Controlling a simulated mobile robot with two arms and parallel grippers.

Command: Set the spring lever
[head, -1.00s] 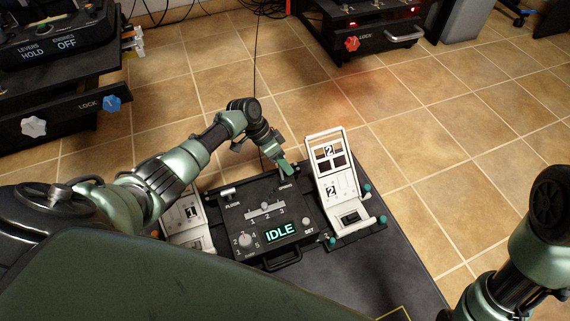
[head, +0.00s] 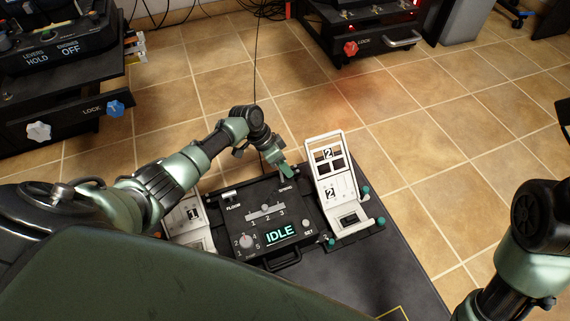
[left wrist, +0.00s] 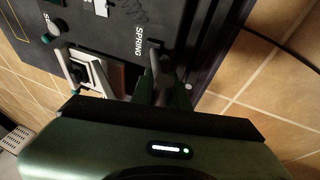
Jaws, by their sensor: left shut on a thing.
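The black control panel (head: 240,215) lies on the dark table, with an IDLE display (head: 280,235) lit in teal. My left gripper (head: 288,172) is at the panel's far right corner, beside the SPRING label. In the left wrist view, its green fingertips (left wrist: 161,92) are shut around the spring lever (left wrist: 155,62), a thin grey rod next to the SPRING label. The fingers hide the lever's lower part there. In the head view the gripper largely covers the lever. My right arm shows at the lower right, but its gripper is out of view.
A white pedal unit marked 2 (head: 340,195) stands close to the right of the gripper. A white unit marked 1 (head: 196,232) stands left of the panel, partly behind my arm. Black consoles (head: 65,95) stand farther off. The tiled floor between is clear.

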